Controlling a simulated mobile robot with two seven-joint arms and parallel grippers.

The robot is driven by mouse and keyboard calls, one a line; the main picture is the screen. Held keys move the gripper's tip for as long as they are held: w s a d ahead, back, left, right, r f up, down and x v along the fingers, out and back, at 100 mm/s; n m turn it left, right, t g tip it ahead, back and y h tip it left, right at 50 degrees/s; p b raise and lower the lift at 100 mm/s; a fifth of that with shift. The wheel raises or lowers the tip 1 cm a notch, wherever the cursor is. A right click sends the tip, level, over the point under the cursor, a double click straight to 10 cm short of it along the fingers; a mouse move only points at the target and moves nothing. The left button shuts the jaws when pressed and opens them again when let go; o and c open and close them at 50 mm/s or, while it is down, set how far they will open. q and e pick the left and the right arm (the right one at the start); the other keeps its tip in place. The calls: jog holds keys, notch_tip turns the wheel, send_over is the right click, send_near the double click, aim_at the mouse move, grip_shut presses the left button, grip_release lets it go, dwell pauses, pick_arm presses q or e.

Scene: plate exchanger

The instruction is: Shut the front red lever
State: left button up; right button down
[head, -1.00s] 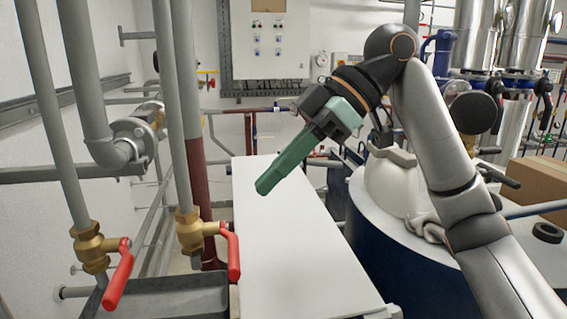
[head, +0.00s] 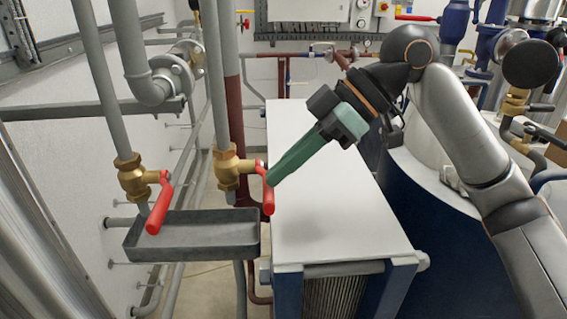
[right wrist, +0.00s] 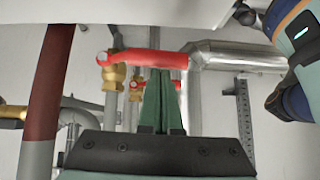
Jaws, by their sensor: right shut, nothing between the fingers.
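Two brass valves with red levers sit on grey vertical pipes in the head view. The right red lever (head: 265,190) slants down from its brass valve (head: 229,166); the left red lever (head: 160,204) slants down from the other valve (head: 134,178). My right gripper (head: 271,181), with green fingers, is shut and empty. Its tips overlap the right lever in the head view; I cannot tell if they touch. In the right wrist view a large red lever (right wrist: 150,59) runs sideways across the fingertips (right wrist: 160,72), with another red lever partly hidden behind. My left gripper is out of view.
A grey tray (head: 190,247) sits below the valves. The white-topped plate exchanger (head: 325,215) stands just right of the right lever. A dark blue tank (head: 425,225) is farther right. A dark red pipe (head: 237,125) rises behind the right valve.

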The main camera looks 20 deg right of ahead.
jog(key=shift+s+f+t+b, duration=0.2)
jog(key=shift+f+t+b, duration=0.3)
jog(key=shift+f, duration=0.2)
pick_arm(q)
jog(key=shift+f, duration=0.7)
pick_arm(e)
jog(key=shift+s+f+n+t+h, duration=0.2)
jog(key=shift+n+t+h, duration=0.1)
jog(key=shift+n, duration=0.1)
jog(key=shift+w+a+r, duration=0.1)
jog(key=shift+r, duration=0.2)
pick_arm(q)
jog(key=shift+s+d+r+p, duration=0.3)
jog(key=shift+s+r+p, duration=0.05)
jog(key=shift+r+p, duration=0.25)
pick_arm(e)
jog(key=w+a+r+v, duration=0.1)
jog(key=r+v, duration=0.1)
jog(key=v, duration=1.1)
jog(key=shift+w+a, duration=0.3)
jog(key=shift+r, duration=0.1)
